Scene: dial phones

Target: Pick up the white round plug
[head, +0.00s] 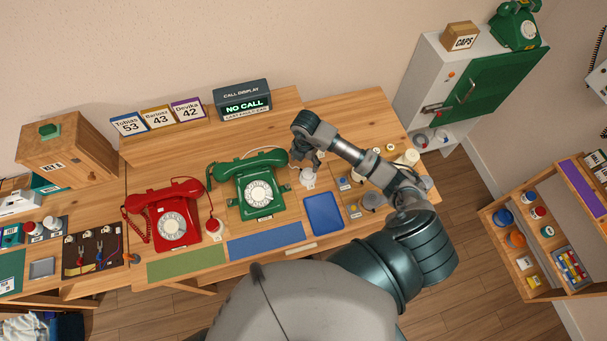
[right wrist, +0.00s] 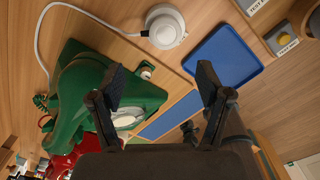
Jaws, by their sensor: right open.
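The white round plug (head: 308,178) sits on the desk to the right of the green dial phone (head: 258,190), partly covered by my right gripper (head: 304,158). In the right wrist view the plug (right wrist: 166,27) is a white disc with a raised round middle, and a white cable (right wrist: 88,12) runs from it to the left. My right gripper (right wrist: 162,76) is open with nothing between its fingers. The plug lies beyond the fingertips, near the top of that view, apart from them. My left gripper is not in view.
A blue tray (head: 323,214) lies just in front of the plug. The red dial phone (head: 170,216) stands at the left, with a red round plug (head: 213,227) beside it. Small parts lie at the right. Behind is a raised shelf with the call display (head: 243,101).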

